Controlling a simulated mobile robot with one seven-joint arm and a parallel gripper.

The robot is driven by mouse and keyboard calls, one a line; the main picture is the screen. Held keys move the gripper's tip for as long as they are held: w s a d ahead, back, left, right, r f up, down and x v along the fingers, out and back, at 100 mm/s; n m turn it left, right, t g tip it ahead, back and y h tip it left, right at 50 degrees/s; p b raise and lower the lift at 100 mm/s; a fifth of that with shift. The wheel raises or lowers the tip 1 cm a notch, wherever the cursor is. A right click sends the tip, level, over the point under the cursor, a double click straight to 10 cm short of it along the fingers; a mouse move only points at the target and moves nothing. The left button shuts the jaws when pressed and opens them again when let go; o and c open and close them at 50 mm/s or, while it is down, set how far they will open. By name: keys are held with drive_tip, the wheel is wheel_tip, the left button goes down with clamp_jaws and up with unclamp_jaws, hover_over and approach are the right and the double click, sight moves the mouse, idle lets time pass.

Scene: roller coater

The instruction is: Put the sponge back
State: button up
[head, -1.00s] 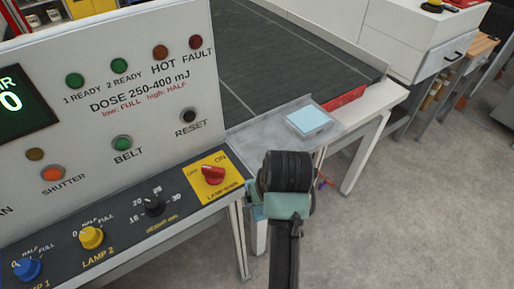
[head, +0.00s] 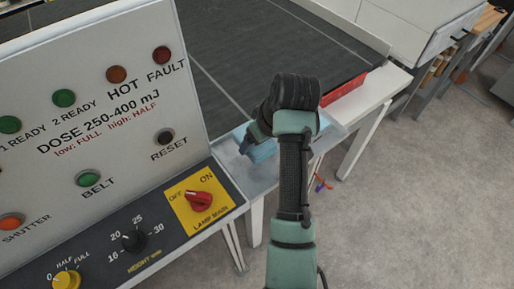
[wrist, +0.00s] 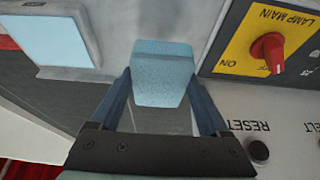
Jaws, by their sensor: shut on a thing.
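The sponge is a light blue block (wrist: 162,72) between the two fingers of my gripper (wrist: 160,88) in the wrist view. My gripper is shut on it. In the head view the sponge (head: 263,153) shows partly below my gripper (head: 255,142), over the grey metal shelf (head: 232,165) beside the control panel. I cannot tell whether the sponge touches the shelf. A flat pale blue square pad with a light rim (wrist: 66,40) lies on the shelf, apart from the sponge, at the wrist view's upper left. My arm mostly hides this pad in the head view.
The control panel (head: 105,130) stands close on the left, with a red lamp knob (head: 198,200) and a RESET button (head: 165,137) near the shelf. The dark conveyor belt (head: 230,50) is behind.

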drive_tip(key=shift+s+f+p, duration=0.1)
drive_tip(key=shift+f+p, duration=0.45)
drive_tip(key=shift+f, duration=2.55)
drive_tip(key=shift+f, duration=0.1)
drive_tip(key=o, duration=1)
drive_tip(key=shift+o, duration=0.2)
